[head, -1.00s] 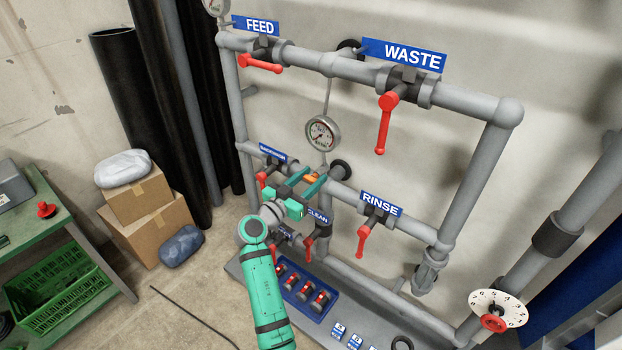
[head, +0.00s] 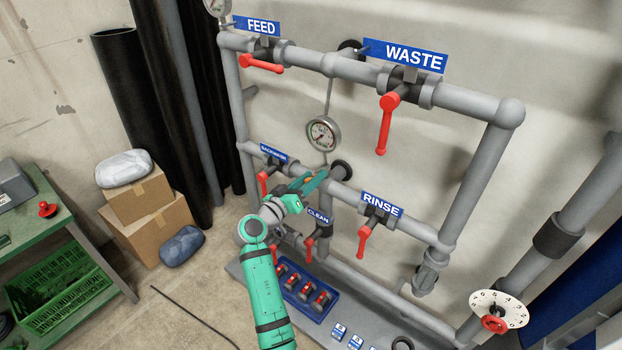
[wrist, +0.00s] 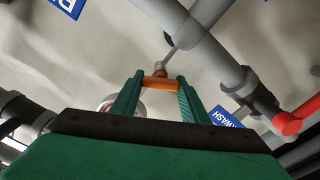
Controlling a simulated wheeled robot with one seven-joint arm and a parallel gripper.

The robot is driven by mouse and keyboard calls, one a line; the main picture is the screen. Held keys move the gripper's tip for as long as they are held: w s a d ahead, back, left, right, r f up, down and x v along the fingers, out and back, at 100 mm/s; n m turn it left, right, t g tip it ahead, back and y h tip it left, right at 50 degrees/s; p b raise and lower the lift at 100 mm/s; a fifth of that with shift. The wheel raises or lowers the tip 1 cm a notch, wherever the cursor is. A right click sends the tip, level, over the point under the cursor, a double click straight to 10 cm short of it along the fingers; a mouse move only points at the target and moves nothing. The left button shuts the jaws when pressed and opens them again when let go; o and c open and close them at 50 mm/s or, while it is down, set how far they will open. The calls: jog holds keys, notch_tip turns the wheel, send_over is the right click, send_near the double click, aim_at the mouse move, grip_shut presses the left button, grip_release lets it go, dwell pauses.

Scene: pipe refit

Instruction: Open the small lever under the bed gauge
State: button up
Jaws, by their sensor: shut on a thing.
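The bed gauge (head: 323,133) is a round white dial above the middle pipe in the head view. The small orange lever (wrist: 158,82) lies crosswise between my fingertips in the wrist view, below the gauge on its thin riser. My gripper (head: 318,178) is shut on this lever, with a green finger at each side of it. In the head view the fingers mostly cover the lever. In the wrist view a finger partly hides a round pale thing (wrist: 108,103), likely the gauge.
Red levers stand close by: BACKWASH (head: 263,183) to the left, CLEAN (head: 308,249) below, RINSE (head: 362,243) to the right. The middle pipe (head: 345,196) runs just beside my fingers. A blue tray (head: 327,308) sits below on the grey base.

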jog(key=n, duration=0.6)
jog(key=shift+w+a+n, duration=0.1)
jog(key=shift+n, duration=0.2)
jog(key=n, duration=0.5)
jog(key=shift+f, duration=0.15)
jog(key=shift+n, duration=0.3)
jog(key=o, duration=1.1)
jog(key=shift+c, duration=0.2)
jog(key=shift+a+f, duration=0.1)
jog(key=shift+f, duration=0.05)
jog(key=v, duration=1)
jog(key=shift+s+a, duration=0.2)
jog(key=shift+s, duration=0.15)
